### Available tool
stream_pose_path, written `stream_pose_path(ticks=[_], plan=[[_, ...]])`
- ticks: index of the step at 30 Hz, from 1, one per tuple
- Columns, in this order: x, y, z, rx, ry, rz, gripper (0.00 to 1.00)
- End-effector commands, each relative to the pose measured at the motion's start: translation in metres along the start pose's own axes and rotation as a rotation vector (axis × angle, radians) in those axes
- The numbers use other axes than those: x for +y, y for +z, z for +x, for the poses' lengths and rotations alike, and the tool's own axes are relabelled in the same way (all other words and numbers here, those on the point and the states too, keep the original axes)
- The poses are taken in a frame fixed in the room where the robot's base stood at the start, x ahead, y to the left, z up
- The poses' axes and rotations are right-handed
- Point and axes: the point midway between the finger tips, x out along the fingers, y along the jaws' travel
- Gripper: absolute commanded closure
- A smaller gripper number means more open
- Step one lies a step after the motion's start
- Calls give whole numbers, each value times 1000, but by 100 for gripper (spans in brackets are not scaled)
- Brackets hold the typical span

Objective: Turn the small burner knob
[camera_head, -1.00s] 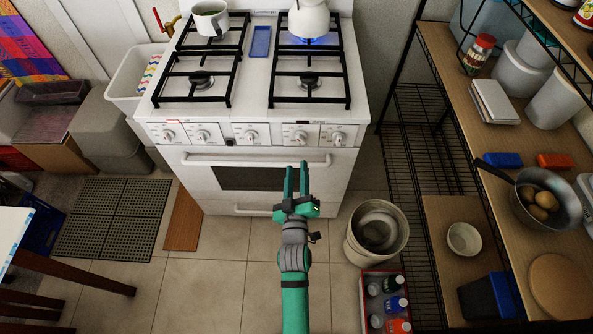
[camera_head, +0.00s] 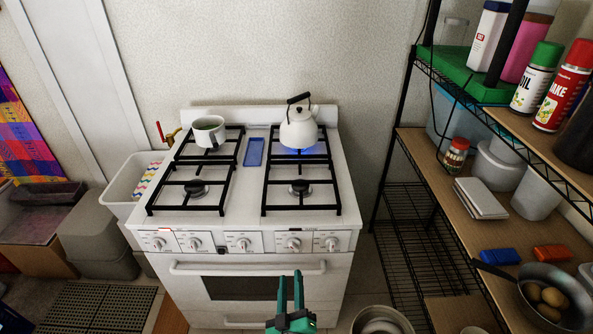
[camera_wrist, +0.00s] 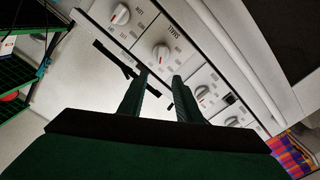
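The white stove (camera_head: 228,262) has a front panel with a row of white knobs with red marks. The second knob from the right (camera_head: 293,244) shows in the wrist view (camera_wrist: 161,53), with a label beside it that appears to read "SMALL". My gripper (camera_head: 290,274) is in front of the oven door, below this knob in the head view. Its two green fingers are apart with nothing between them. In the wrist view the fingertips (camera_wrist: 160,75) point toward this knob, apart from it. The neighbouring rightmost knob (camera_head: 331,244) also shows there (camera_wrist: 121,14).
A white kettle (camera_head: 298,130) stands over a blue flame on the back right burner. A pot (camera_head: 209,132) stands on the back left burner. The oven handle (camera_head: 247,269) sticks out below the knobs. A wire shelf (camera_head: 403,235) stands to the right.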

Motion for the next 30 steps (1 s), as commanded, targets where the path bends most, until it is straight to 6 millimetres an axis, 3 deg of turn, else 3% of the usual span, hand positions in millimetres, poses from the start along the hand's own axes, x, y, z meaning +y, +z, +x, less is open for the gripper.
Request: stream_pose_path(ticks=[9, 10, 12, 19, 23, 30], plan=[[0, 0, 0, 0, 0, 0, 69], [0, 0, 0, 0, 0, 0, 66], [0, 0, 0, 0, 0, 0, 50], [0, 1, 0, -1, 0, 67, 48], [0, 4, 2, -1, -2, 296, 48], [2, 12, 6, -2, -2, 944, 48]])
